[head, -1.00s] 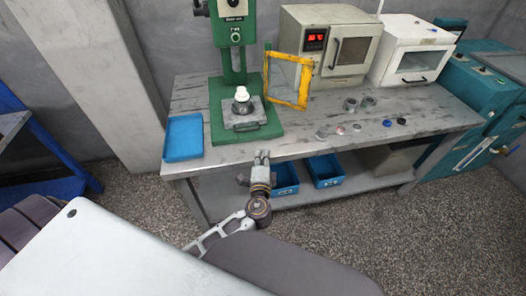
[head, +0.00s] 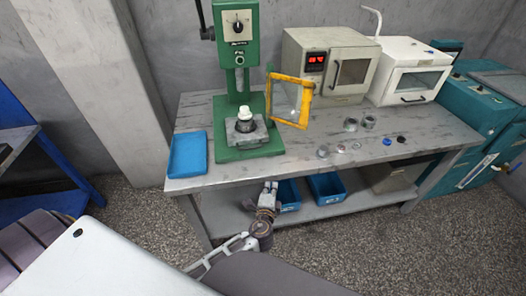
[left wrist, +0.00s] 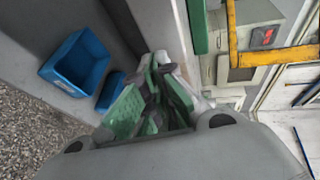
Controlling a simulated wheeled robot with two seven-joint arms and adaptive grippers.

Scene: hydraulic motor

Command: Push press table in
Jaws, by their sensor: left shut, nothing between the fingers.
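The green press (head: 237,40) stands on the workbench. Its grey press table (head: 232,138) lies on the green base, under the press head. A dark part with a white top (head: 245,118) stands upright on the press table. My left gripper (head: 271,186) is in front of and below the workbench's front edge, apart from the press table, with its fingers closed and empty. In the left wrist view its green-padded fingers (left wrist: 158,62) are together. The press table cannot be made out in the left wrist view. My right gripper is not seen.
A yellow-framed clear panel (head: 271,95) stands right of the press table. A blue tray (head: 187,154) lies to the left. Several small parts, including a ring (head: 368,122), lie to the right. Blue bins (head: 326,186) stand on the lower shelf. The bench front edge is close to my gripper.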

